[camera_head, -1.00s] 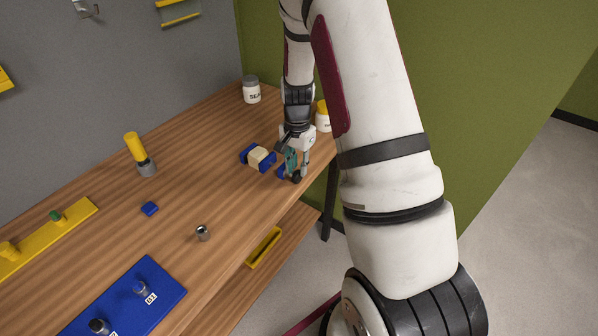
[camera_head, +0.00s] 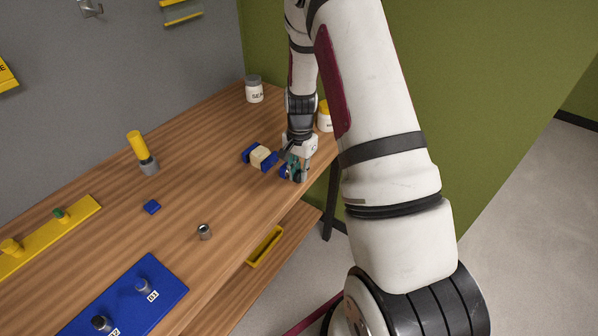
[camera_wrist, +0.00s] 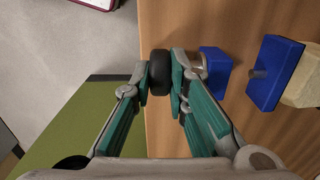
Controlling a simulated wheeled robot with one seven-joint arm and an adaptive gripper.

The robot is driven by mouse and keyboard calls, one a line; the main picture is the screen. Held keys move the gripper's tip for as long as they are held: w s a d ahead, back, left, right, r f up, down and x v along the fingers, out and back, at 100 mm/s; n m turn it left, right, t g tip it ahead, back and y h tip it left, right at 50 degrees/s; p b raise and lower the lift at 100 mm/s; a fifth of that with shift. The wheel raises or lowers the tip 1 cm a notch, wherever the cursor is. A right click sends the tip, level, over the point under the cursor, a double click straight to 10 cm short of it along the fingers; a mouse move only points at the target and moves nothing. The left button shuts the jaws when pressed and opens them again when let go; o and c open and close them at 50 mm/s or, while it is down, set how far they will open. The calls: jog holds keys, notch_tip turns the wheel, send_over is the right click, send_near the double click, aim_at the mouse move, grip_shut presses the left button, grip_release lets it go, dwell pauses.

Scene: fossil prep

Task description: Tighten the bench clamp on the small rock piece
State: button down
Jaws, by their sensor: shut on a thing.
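The bench clamp has blue jaws, and its front jaw (camera_head: 270,162) sits against the small beige rock piece (camera_head: 260,155). In the wrist view the rock (camera_wrist: 302,88) is at the right edge, beside a blue jaw (camera_wrist: 276,72) with a metal rod. A separate blue block (camera_wrist: 214,74) with a metal collar stands between that jaw and the clamp's black knob (camera_wrist: 159,72). My gripper (camera_wrist: 161,76) is shut on the black knob, one finger on each side. In the head view my gripper (camera_head: 298,172) is at the bench's front edge and mostly hides the knob.
Two jars, one grey-lidded (camera_head: 254,90) and one yellow-lidded (camera_head: 324,118), stand behind. A yellow-handled tool (camera_head: 142,152), a small blue block (camera_head: 152,207), a metal cup (camera_head: 205,232) and a blue board (camera_head: 155,275) lie left of the clamp. The bench between is clear.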

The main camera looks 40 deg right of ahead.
jog(key=shift+w+d+f+g+y+b, duration=0.25)
jog(key=shift+d+g+y+b, duration=0.15)
jog(key=shift+y+b, duration=0.7)
jog(key=shift+g+y+b, duration=0.4)
jog(key=shift+y+b, duration=0.5)
jog(key=shift+b, duration=0.1)
jog(key=shift+s+r, duration=0.1)
jog(key=shift+r, duration=0.05)
jog(key=shift+a, duration=0.1)
jog(key=c, duration=1.8)
grip_release()
jog(key=shift+c, duration=0.2)
jog(key=shift+r, duration=0.1)
jog(key=v, duration=1.2)
